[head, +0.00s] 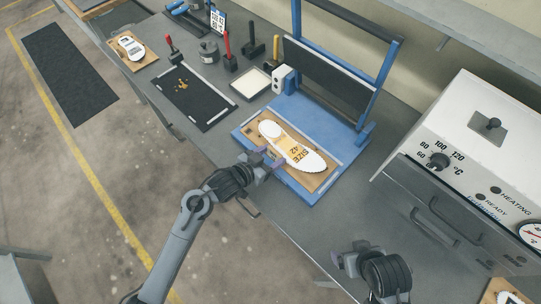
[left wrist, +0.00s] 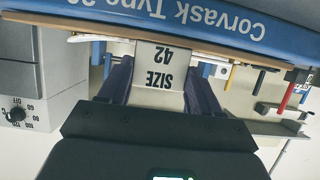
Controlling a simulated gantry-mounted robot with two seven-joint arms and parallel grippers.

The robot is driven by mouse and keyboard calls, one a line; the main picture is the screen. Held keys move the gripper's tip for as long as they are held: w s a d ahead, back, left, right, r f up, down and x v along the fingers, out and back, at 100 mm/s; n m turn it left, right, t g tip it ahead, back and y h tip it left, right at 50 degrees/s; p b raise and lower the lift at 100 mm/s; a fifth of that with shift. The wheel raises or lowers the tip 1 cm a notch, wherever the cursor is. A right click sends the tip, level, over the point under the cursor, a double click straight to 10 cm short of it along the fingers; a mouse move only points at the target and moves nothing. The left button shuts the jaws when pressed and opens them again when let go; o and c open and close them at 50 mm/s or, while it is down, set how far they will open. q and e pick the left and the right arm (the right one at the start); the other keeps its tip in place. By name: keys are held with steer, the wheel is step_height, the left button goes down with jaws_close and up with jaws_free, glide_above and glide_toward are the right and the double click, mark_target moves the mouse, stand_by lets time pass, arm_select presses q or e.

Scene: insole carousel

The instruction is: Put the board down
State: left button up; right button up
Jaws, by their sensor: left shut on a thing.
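A brown board (head: 313,182) bears a white insole (head: 305,157) and a "SIZE 42" label. It lies over the blue base of the press (head: 305,198), between its pale side rails. My left gripper (head: 268,158) is shut on the board's near edge. In the left wrist view the dark fingers (left wrist: 160,82) close on a pale "SIZE 42" tab (left wrist: 160,63). The board's edge (left wrist: 222,52) runs along the blue base (left wrist: 200,22) there; I cannot tell whether a thin gap is left. My right gripper (head: 347,260) is away at the lower right; its fingers are unclear.
The press's dark tilted plate and blue frame (head: 347,22) stand behind the board. A white heater (head: 455,140) with a dial is on the right. A black mat (head: 192,97), a white tray (head: 250,84) and upright tools are on the left. Another board (head: 501,292) shows bottom right.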

arm_select(q)
steer(key=shift+f, duration=0.1)
steer(key=o, duration=1.2)
steer(key=shift+s+a+r, duration=0.3)
steer(key=shift+a+r, duration=0.05)
arm_select(e)
steer(key=shift+d+r, duration=0.1)
steer(key=shift+r, duration=0.05)
arm_select(q)
steer(key=p+v, duration=0.2)
steer(key=v, duration=0.9)
arm_select(e)
steer(key=shift+r, duration=0.7)
arm_select(q)
steer(key=s+a+f+n+g+y, duration=0.2)
steer(key=s+a+n+g+y, duration=0.1)
steer(key=s+a, duration=0.4)
steer(key=s+a+f+n+g+y, duration=0.2)
steer(key=s+a+y, duration=0.4)
steer(key=s, duration=0.7)
steer(key=shift+s+a+n+g, duration=0.3)
steer(key=shift+a+n+g, duration=0.3)
steer(key=shift+n, duration=0.3)
